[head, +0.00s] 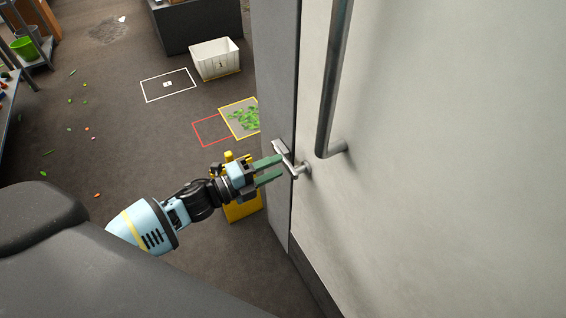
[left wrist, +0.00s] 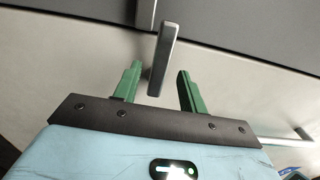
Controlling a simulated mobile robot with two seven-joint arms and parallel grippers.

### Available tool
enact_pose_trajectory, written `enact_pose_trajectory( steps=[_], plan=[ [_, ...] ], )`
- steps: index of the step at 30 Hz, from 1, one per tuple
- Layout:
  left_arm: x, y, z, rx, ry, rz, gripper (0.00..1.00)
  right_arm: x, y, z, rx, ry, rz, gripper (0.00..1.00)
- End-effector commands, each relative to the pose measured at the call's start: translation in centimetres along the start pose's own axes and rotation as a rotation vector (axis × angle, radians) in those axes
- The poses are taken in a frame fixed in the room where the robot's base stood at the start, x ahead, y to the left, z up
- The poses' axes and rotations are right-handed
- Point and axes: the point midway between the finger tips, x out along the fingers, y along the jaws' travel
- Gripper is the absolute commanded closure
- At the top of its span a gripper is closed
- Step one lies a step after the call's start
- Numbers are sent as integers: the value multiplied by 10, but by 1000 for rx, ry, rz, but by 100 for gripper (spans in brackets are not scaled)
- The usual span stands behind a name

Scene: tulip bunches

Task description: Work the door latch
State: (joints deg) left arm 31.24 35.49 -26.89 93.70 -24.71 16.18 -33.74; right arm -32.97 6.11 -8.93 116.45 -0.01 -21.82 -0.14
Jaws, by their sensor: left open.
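A metal door latch lever (head: 291,160) sits near the edge of a pale door (head: 450,150), beside the grey door frame. My left gripper (head: 274,170) is open close to the lever in the head view, its green fingers pointing at it. In the left wrist view, the lever (left wrist: 163,58) stands between and slightly beyond the two green fingers of the gripper (left wrist: 157,82), with a gap to the right finger. I cannot tell whether it touches the left finger. My right gripper is not in view.
A long vertical pull handle (head: 332,80) is on the door above the latch. A yellow object (head: 243,208) stands on the floor below my left gripper. A white bin (head: 215,60), floor markings and scattered green bits lie farther back. Much of the floor (head: 130,130) is open.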

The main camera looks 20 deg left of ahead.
Motion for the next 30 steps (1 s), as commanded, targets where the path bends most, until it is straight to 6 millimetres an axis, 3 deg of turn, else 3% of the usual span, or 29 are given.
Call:
enact_pose_trajectory(
  steps=[3,9,30],
  plan=[
    [-18,1,-1,0,1,2,58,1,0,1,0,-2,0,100],
    [-35,0,0,1,1,1,58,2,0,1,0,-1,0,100],
    [-41,2,-5,-39,-13,5,58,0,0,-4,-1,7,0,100]
  ],
)
